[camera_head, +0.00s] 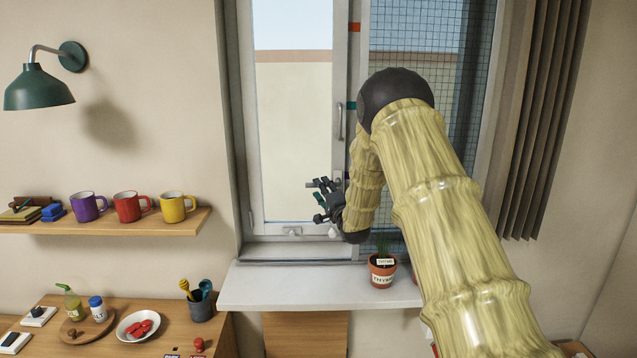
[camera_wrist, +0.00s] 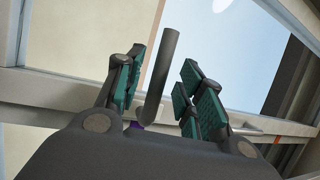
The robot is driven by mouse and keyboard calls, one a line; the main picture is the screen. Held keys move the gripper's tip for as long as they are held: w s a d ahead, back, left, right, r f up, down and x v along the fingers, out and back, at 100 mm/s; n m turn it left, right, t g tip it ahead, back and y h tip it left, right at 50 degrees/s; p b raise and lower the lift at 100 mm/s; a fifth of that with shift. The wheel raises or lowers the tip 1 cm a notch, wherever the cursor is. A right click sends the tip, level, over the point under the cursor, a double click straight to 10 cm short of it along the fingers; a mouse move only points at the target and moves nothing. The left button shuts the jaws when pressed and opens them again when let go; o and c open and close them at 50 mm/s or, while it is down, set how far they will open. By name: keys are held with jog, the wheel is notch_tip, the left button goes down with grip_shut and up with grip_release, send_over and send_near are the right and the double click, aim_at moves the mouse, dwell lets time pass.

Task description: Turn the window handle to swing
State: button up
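The window handle (camera_wrist: 160,80) is a grey bent lever with a purple piece at its base. In the wrist view it stands between the two green-padded fingers of my gripper (camera_wrist: 165,92). The gripper is open around the lever, with gaps visible on both sides. In the head view my gripper (camera_head: 327,200) is at the lower right of the window's left sash (camera_head: 290,130), and it and my arm hide most of the lever. A small grey bar end beside the fingers may be its tip. The sash looks closed in its frame.
A vertical grey pull bar (camera_head: 340,122) is on the sash above my gripper. Red (camera_head: 354,27) and teal (camera_head: 350,105) marks sit on the frame. Below are a white sill (camera_head: 280,290) and a potted thyme plant (camera_head: 382,270). A mug shelf (camera_head: 110,230) is at left.

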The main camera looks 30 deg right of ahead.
jog(key=shift+p+x, duration=0.4)
jog(key=shift+x, duration=1.1)
grip_shut()
